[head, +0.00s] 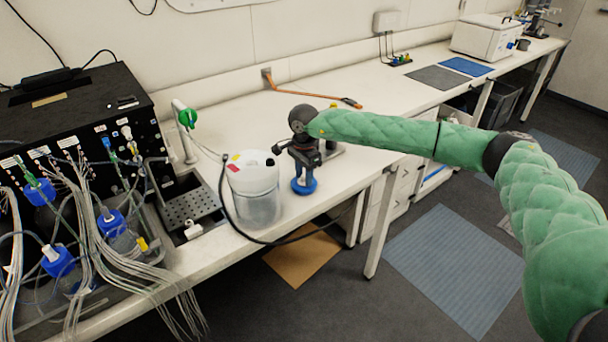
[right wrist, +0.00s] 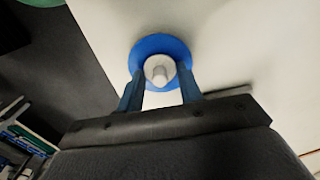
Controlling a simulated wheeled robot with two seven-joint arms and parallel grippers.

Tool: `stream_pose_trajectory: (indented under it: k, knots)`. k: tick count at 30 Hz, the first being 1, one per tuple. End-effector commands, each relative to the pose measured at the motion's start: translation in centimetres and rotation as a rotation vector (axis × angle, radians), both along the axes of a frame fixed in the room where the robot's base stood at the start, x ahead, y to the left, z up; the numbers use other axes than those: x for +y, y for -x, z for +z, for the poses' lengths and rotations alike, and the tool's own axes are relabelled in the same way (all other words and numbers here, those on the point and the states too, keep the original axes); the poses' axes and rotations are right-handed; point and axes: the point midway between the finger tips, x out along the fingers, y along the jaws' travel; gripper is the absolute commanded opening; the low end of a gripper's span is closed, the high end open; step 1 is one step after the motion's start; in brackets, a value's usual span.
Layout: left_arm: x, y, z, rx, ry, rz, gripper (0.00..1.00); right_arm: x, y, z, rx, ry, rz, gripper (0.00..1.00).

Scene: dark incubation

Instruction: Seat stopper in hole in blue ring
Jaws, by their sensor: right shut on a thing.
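The blue ring (head: 304,187) is on the white bench near its front edge, just right of the jug. It shows as a round blue band (right wrist: 160,43) around a pale middle in the right wrist view. My right gripper (head: 303,175) points down just above the ring, its fingers close over it. In the right wrist view the gripper (right wrist: 161,82) is shut on the pale stopper (right wrist: 158,70), which lines up with the ring's middle. I cannot tell whether the stopper touches the hole, and the hole is hidden. My left gripper is not in view.
A translucent jug (head: 256,194) stands close left of my right gripper, with a black hose (head: 232,217) curving around it. A black instrument (head: 80,110) with many tubes is at the left. An orange tool (head: 310,94) lies behind; the bench to the right is mostly clear.

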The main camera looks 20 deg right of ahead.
Motion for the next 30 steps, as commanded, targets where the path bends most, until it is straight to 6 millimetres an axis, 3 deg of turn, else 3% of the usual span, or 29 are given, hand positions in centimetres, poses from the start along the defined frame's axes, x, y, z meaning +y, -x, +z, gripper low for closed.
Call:
stream_pose_trajectory:
  k: [1, 2, 5, 17, 30]
  knots:
    - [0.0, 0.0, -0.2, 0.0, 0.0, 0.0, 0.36, 0.0, 0.0, -0.2, 0.0, 0.0, 0.0, 0.15]
    - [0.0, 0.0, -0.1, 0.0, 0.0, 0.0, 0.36, 0.0, 0.0, 0.0, 0.0, 0.0, 0.0, 0.42]
    - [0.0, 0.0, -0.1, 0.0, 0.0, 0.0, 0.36, 0.0, 0.0, 0.0, 0.0, 0.0, 0.0, 0.61]
    - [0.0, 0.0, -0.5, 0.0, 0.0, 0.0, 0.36, 0.0, -0.1, 0.5, -0.001, 0.001, 0.0, 0.61]
    - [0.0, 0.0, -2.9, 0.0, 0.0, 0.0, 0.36, 0.0, -0.1, 6.5, -0.002, -0.001, 0.0, 0.61]
